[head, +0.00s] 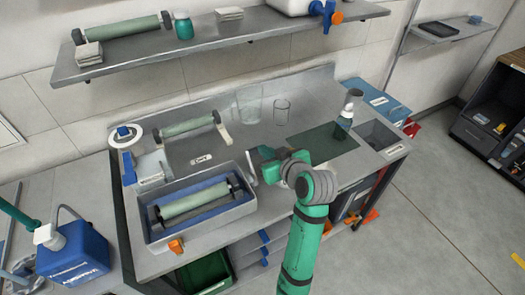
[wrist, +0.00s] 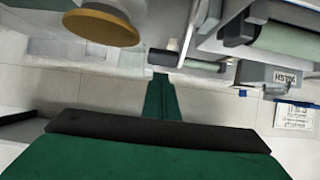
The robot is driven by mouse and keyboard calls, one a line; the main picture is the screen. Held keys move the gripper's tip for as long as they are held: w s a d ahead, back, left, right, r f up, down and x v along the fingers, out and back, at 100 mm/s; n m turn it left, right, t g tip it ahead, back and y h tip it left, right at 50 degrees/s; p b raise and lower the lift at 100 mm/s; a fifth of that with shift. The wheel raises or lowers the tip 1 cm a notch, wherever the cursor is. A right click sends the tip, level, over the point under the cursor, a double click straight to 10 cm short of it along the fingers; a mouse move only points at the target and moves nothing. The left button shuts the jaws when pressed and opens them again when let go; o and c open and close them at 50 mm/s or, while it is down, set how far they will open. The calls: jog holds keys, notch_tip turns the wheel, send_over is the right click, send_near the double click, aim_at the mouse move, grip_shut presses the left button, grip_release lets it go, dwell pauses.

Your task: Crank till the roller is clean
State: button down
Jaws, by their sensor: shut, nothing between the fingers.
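A pale green roller (head: 193,202) lies across the blue-lined trough of a grey wash unit (head: 205,232) at the front left of the bench. Its surface looks evenly pale green; I cannot tell whether that is ink. A light upright crank-like handle (head: 251,168) stands at the unit's right end. My gripper (head: 266,160) is just right of that handle, at the end of my green arm. Its narrow green fingers (wrist: 161,82) are together and empty in the wrist view. A tan round knob (wrist: 102,26) shows at the upper left there, apart from the fingers.
A second roller (head: 188,124) rests on a stand behind the unit. A green mat (head: 322,144), a small bottle (head: 345,115) and clear beakers (head: 248,104) are on the bench. A shelf (head: 150,62) runs above. An orange knob (head: 176,246) juts from the unit's front.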

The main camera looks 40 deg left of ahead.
jog(key=a+r+v, duration=0.1)
jog(key=r+v, duration=0.1)
jog(key=v, duration=0.8)
jog(key=shift+w+d+r, duration=0.15)
jog(key=shift+w+d, duration=0.05)
